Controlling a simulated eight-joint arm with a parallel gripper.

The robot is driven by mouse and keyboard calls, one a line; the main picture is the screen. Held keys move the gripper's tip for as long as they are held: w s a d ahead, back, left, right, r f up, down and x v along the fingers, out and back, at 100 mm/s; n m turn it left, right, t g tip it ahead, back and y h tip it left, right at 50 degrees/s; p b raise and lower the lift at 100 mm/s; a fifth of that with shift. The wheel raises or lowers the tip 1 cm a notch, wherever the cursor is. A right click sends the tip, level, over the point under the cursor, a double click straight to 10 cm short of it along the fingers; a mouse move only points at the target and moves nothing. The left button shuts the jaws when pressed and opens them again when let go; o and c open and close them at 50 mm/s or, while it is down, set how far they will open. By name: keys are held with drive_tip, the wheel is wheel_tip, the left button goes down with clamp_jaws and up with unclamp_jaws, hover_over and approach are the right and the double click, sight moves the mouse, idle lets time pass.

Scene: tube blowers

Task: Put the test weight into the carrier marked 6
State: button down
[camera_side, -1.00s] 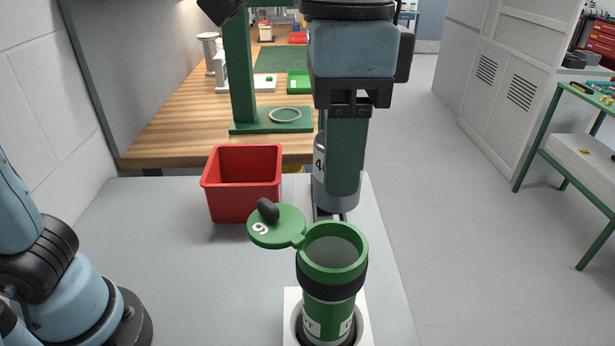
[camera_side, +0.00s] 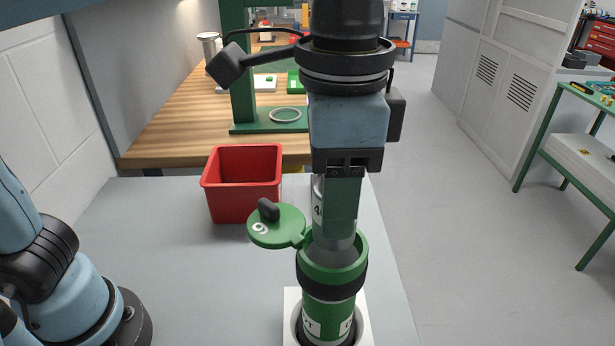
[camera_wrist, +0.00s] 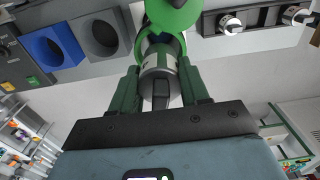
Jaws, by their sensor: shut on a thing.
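The test weight is a grey cylinder with a pale label. In the side view the weight (camera_side: 318,212) is upright, partly hidden behind a finger. My gripper (camera_side: 340,215) points down and is shut on it; in the wrist view the weight (camera_wrist: 158,60) sits between the green fingers. The green carrier (camera_side: 330,285) stands upright in a white-edged holder (camera_side: 292,305), mouth up. The weight's lower end appears just inside that mouth. The carrier's lid (camera_side: 275,228) is swung open to the left, with a dark knob and a numeral that reads as 6 or 9.
A red bin (camera_side: 242,185) stands left of and behind the carrier on the grey table (camera_side: 170,260). A wooden bench (camera_side: 185,130) with a green stand (camera_side: 243,90) is farther back. The table left of the carrier is clear. The wrist view shows a blue socket block (camera_wrist: 48,52).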

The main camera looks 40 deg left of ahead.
idle(0.3)
drive_tip(key=shift+f, duration=1.7)
drive_tip(key=shift+c, duration=2.4)
unclamp_jaws()
wheel_tip(320, 180, up, 12)
drive_tip(key=shift+r, duration=0.1)
